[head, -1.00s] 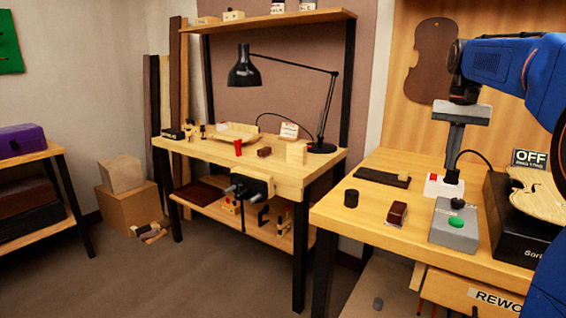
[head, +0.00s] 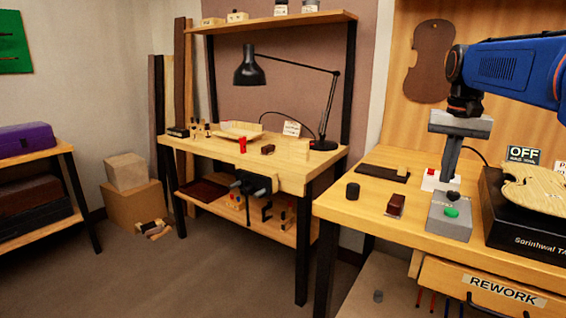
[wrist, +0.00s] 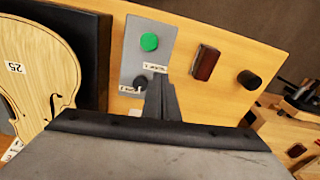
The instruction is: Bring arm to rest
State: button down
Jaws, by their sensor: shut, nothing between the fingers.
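My gripper (head: 449,180) hangs from my blue arm above the right bench, pointing down. Its fingers are together and hold nothing. In the wrist view the closed fingers (wrist: 162,100) show in front of the grey box, which has a green button (wrist: 149,42) and a black knob.
A violin plate (head: 535,188) lies on a black device at the right. A dark red block (head: 396,205) and a black cylinder (head: 352,191) stand on the bench (head: 350,212). An OFF sign (head: 524,155) stands behind. A drawer labelled REWORK (head: 500,289) is below.

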jog(key=s+a+f+n+t, duration=0.2)
jog(key=s+a+f, duration=0.4)
jog(key=s+f, duration=0.5)
jog(key=s+a+f+n+t, duration=0.2)
jog(key=s+a+f, duration=0.4)
jog(key=s+f, duration=0.5)
jog(key=s+n, duration=0.1)
jog(key=s, duration=0.2)
jog(key=shift+s+f+n, duration=0.15)
jog(key=shift+s+n, duration=0.15)
jog(key=shift+n, duration=0.1)
